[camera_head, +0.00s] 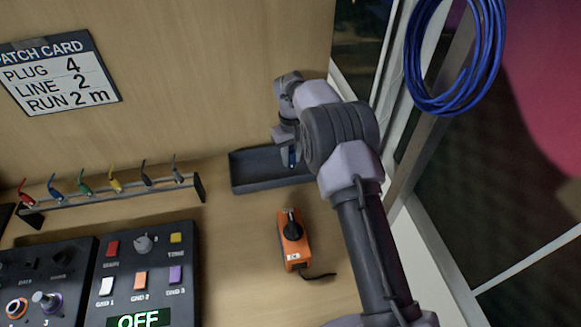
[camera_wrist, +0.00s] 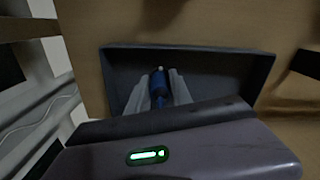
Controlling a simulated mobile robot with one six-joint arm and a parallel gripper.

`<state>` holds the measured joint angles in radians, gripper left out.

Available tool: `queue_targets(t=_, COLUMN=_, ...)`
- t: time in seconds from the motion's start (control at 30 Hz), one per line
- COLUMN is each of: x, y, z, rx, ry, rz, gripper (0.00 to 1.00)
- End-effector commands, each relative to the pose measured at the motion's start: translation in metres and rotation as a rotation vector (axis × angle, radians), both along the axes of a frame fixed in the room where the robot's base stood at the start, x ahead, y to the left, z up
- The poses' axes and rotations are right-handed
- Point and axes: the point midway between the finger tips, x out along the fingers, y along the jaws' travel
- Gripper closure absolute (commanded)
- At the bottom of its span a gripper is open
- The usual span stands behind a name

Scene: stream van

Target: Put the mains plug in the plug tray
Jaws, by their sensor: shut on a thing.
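The plug tray (camera_head: 252,182) is a dark grey, shallow, open tray on the wooden desk, against the back panel. It also fills the middle of the wrist view (camera_wrist: 222,62). My gripper (camera_head: 291,157) is at the tray's right part in the head view. In the wrist view my gripper (camera_wrist: 160,95) is shut on a blue plug (camera_wrist: 158,82) with a pale tip. The plug is held over the tray's inside; I cannot tell whether it touches the tray floor. My arm hides the tray's right end in the head view.
An orange box (camera_head: 292,243) with a black knob and cable stands in front of the tray. A rack (camera_head: 115,195) of several coloured plugs is at left. Control panels (camera_head: 140,275) fill the front left. A blue cable coil (camera_head: 455,55) hangs at upper right. A patch card (camera_head: 58,73) is on the wall.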

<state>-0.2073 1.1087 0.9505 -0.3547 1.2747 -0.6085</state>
Motion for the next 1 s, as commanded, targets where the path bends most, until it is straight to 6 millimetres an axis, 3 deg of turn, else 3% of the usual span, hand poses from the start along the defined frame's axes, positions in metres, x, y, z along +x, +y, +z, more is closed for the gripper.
queue_targets(t=0.13, x=0.0, y=0.0, z=-0.034, rx=0.0, ry=0.001, rz=-0.001, gripper=1.0)
queue_targets(t=0.47, x=0.0, y=0.0, z=-0.036, rx=0.0, ry=0.0, rz=-0.001, gripper=1.0)
queue_targets(t=0.5, x=0.0, y=0.0, z=-0.036, rx=0.0, ry=0.0, rz=-0.001, gripper=0.72)
queue_targets(t=0.6, x=0.0, y=0.0, z=-0.036, rx=0.0, ry=0.0, rz=-0.001, gripper=0.53)
queue_targets(t=0.9, x=0.0, y=0.0, z=-0.034, rx=0.0, ry=0.0, rz=-0.001, gripper=0.52)
queue_targets(t=1.0, x=0.0, y=0.0, z=-0.021, rx=0.0, ry=-0.001, rz=-0.001, gripper=0.52)
